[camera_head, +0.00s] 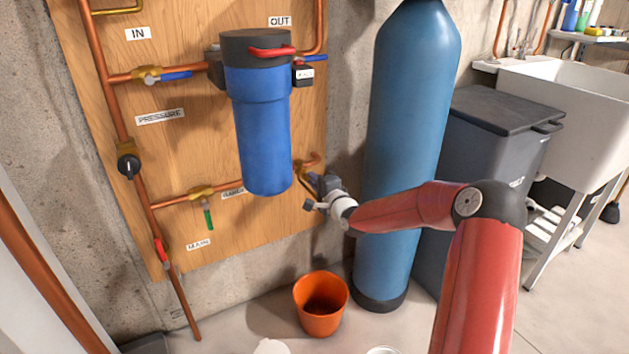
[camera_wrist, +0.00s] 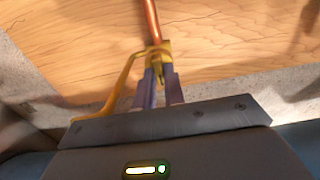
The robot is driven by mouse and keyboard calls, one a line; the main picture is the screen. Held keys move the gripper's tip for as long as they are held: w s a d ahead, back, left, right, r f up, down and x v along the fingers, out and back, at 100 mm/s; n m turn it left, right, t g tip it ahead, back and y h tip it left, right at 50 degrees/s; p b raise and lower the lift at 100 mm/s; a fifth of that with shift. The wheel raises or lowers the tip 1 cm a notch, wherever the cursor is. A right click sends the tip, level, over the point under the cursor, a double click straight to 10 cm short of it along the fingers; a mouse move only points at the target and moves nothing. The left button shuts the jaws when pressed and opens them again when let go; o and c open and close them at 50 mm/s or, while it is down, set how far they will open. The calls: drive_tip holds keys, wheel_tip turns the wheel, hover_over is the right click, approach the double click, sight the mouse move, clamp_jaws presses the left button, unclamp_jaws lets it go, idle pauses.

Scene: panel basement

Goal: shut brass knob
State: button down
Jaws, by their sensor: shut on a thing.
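The brass tap (camera_head: 305,172) sits at the lower right of the wooden board, at the end of a copper pipe, partly hidden by my gripper. In the wrist view its yellow curved spout (camera_wrist: 121,84) runs down to the left. The brass knob (camera_wrist: 165,50) lies at the fingertips and is mostly covered by them. My gripper (camera_head: 316,184) reaches the tap from the right. In the wrist view its two fingers (camera_wrist: 160,82) are close together with brass between them. How far the knob is turned cannot be told.
A blue filter housing (camera_head: 263,130) hangs just left of my gripper. A tall blue tank (camera_head: 410,110) stands close on the right, behind my arm. An orange bucket (camera_head: 321,318) stands on the floor below. A green-handled valve (camera_head: 208,217) is further left.

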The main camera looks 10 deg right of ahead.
idle(0.4)
drive_tip(key=c, duration=1.5)
unclamp_jaws()
drive_tip(key=v, duration=0.7)
drive_tip(key=shift+s+d, duration=0.15)
drive_tip(key=shift+s, duration=0.2)
